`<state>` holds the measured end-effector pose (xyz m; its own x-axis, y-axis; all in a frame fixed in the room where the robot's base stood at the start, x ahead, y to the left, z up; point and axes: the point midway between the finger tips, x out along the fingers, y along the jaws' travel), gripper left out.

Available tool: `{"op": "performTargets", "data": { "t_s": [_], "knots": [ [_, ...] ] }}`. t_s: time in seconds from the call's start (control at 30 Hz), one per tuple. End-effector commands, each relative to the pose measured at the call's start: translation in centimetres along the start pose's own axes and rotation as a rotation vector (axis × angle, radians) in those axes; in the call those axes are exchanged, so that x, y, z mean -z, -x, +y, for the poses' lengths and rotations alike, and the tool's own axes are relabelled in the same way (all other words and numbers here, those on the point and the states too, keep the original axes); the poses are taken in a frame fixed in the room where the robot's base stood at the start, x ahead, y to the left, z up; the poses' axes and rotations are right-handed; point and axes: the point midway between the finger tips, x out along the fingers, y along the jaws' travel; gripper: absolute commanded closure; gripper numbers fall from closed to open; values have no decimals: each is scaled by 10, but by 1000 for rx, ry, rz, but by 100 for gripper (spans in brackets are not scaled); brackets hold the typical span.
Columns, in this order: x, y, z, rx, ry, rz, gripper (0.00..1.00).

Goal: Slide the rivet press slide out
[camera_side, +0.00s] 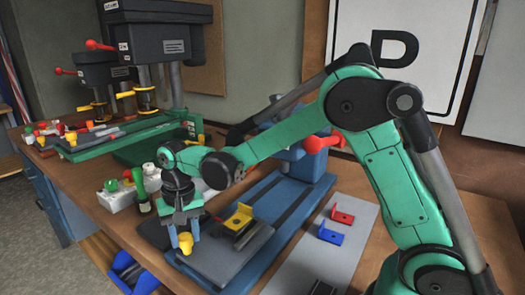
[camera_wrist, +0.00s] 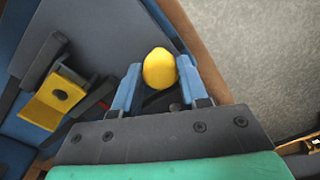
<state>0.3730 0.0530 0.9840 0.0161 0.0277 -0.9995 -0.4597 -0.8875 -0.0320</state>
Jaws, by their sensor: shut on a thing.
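My gripper (camera_side: 182,238) is at the front end of the rivet press slide, near the bench edge. It is shut on the yellow knob (camera_side: 185,243), which also shows between the blue fingers in the wrist view (camera_wrist: 159,68). The slide (camera_side: 225,258) is a dark grey plate. It extends toward the front of the blue press base (camera_side: 285,215), and its far end meets the base. A yellow bracket (camera_side: 238,218) sits in a dark holder on the slide; it also shows in the wrist view (camera_wrist: 53,101). My fingers hide part of the knob's lower portion.
A red bracket (camera_side: 342,216) and a blue bracket (camera_side: 330,235) lie on a grey plate right of the press. A red-knobbed lever (camera_side: 315,144) is behind. Free floor shows past the bench edge.

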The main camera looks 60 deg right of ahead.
Motion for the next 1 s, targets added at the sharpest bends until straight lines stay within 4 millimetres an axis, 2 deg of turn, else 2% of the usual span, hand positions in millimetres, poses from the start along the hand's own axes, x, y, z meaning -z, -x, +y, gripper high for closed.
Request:
{"op": "performTargets", "data": {
  "t_s": [0.03,0.23,0.27,0.37,0.73,1.0],
  "knots": [
    [-2,0,-5,13,7,-4,100],
    [-3,0,-6,15,10,-3,100],
    [-2,0,-6,15,10,-3,59],
    [-2,0,-6,15,10,-3,31],
    [-1,4,-4,10,6,-2,30],
    [-1,41,-4,11,7,-2,30]
  ]
}}
